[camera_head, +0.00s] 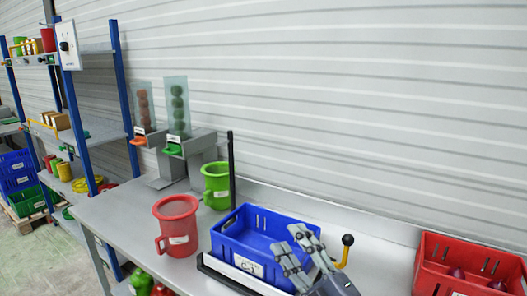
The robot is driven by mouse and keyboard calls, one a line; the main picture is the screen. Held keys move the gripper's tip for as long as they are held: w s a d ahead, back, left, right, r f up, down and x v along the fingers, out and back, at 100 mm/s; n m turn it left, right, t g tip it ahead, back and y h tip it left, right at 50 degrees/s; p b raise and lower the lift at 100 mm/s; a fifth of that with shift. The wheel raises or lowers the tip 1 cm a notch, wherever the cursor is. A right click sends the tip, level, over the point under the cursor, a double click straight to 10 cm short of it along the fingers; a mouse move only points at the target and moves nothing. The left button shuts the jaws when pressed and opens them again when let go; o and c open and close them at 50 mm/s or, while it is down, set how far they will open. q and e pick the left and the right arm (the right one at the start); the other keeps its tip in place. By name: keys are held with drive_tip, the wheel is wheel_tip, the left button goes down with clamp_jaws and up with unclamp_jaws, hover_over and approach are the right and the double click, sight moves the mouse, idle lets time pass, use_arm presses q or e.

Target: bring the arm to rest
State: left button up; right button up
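My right gripper (292,240) comes in from the bottom edge, in front of the right part of the blue crate (228,243). Its two fingers are spread apart with nothing seen between them, so it looks open and empty. The fingers hide part of the crate's right side. I cannot tell how high the gripper is above the crate. My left gripper is not in view.
A red mug (177,228) and a green mug (216,184) stand left of the crate. A black-knobbed lever (347,240) is right of my gripper. A red crate (432,262) is at far right. Two dispensers (185,146) stand behind. Grey bench (125,212) is clear at left.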

drive_tip(key=s+d+f+m+g+h, duration=0.35)
drive_tip(key=d+f+m+h, duration=0.35)
drive_tip(key=f, duration=0.3)
drive_tip(key=s+d+f+m+g+h, duration=0.3)
drive_tip(key=s+d+f+m+h, duration=0.35)
drive_tip(key=f, duration=0.45)
drive_tip(key=s+f+m+g+y, duration=0.15)
drive_tip(key=s+f+g, duration=0.3)
drive_tip(key=s, duration=0.45)
drive_tip(key=s+f+m+g, duration=0.2)
drive_tip(key=s+f+g, duration=0.3)
drive_tip(key=s, duration=0.5)
wheel_tip(320, 180, down, 29)
drive_tip(key=s, duration=0.2)
drive_tip(key=s+d+f+g+b, duration=0.1)
drive_tip(key=s+d+f, duration=0.1)
drive_tip(key=s+f, duration=0.6)
drive_tip(key=s+d+f, duration=0.1)
drive_tip(key=s+f, duration=0.7)
drive_tip(key=shift+s+d+f+g+b, duration=0.15)
drive_tip(key=shift+s+d+g+b, duration=0.1)
drive_tip(key=shift+d+g+b, duration=0.15)
